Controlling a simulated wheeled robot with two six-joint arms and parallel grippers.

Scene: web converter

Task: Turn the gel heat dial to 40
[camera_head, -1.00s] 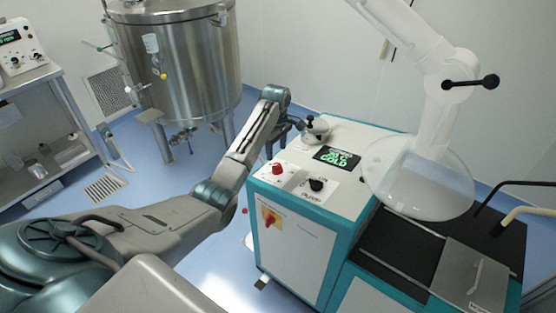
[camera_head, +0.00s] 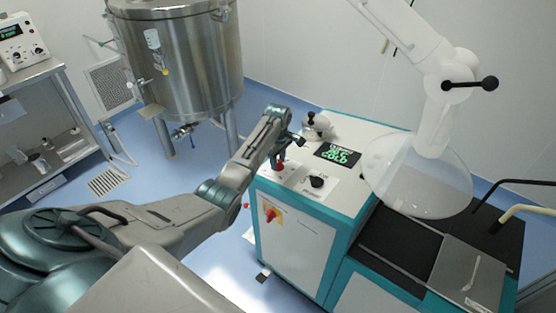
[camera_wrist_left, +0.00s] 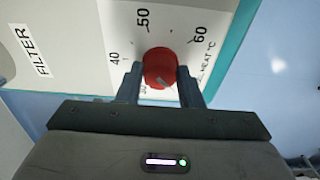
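The gel heat dial (camera_wrist_left: 160,66) is a red knob on the white panel, with 40, 50 and 60 printed around it and the words "HEAT °C" at its right. A grey pointer mark shows on its lower right part in the left wrist view. My left gripper (camera_wrist_left: 161,72) has one finger on each side of the dial, with narrow gaps; firm contact cannot be made out. In the head view my left gripper (camera_head: 280,156) is right above the red dial (camera_head: 280,168) and partly hides it. My right gripper is not in view.
A black knob (camera_head: 316,182) sits right of the red dial. A display (camera_head: 338,154) with green text reads "COLD". A black-topped fitting (camera_head: 316,124) stands at the back of the machine. A clear hood (camera_head: 418,178) hangs to the right. A red-yellow switch (camera_head: 270,213) is on the front.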

